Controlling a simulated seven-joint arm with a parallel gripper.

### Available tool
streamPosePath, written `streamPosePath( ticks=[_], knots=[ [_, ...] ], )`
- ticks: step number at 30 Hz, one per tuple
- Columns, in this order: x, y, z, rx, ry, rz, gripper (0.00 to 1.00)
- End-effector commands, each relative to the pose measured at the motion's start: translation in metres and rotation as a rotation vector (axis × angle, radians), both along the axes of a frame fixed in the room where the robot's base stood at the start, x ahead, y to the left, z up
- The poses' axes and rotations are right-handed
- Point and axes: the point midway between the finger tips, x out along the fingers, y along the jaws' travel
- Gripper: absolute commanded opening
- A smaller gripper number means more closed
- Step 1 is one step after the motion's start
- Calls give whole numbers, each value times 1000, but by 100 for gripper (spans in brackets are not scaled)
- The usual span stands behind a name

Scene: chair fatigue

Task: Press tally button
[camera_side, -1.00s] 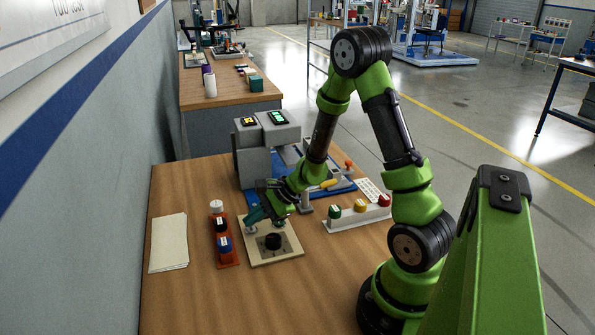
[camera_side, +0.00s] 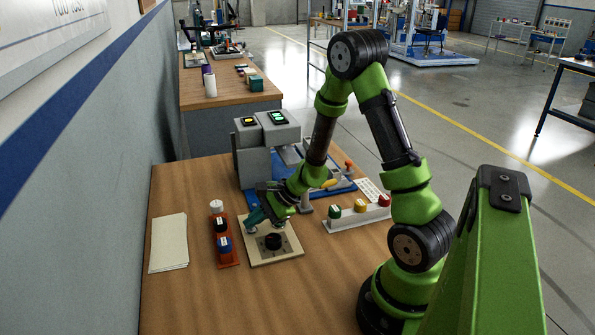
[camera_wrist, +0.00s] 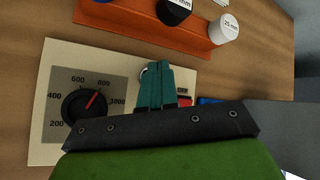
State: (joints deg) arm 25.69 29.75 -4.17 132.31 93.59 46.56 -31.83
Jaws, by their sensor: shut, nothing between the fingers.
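A cream panel (camera_side: 287,254) lies on the wooden bench and carries a black dial (camera_side: 273,241). In the wrist view the dial (camera_wrist: 88,106) has a red pointer on a numbered grey plate. A round silvery button (camera_wrist: 147,70) on the same panel (camera_wrist: 47,150) is partly hidden behind my fingertips; I take it for the tally button. My gripper (camera_side: 256,217) has teal fingers, shut and empty, pointing down over the panel's back left part. In the wrist view my gripper's fingertips (camera_wrist: 158,66) overlap the button; I cannot tell whether they touch it.
An orange rack (camera_side: 228,259) with several labelled cylinders stands left of the panel, with a paper stack (camera_side: 169,242) further left. A grey machine (camera_side: 265,150) with two small displays stands behind. The front bench is clear.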

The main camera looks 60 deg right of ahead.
Motion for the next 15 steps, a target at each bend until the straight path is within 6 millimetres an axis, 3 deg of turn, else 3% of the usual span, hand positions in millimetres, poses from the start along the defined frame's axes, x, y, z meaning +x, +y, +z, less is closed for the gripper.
streamPosePath(
  ticks=[15],
  knots=[
    [-1, 0, 16, 0, 1, 1, 0]
  ],
)
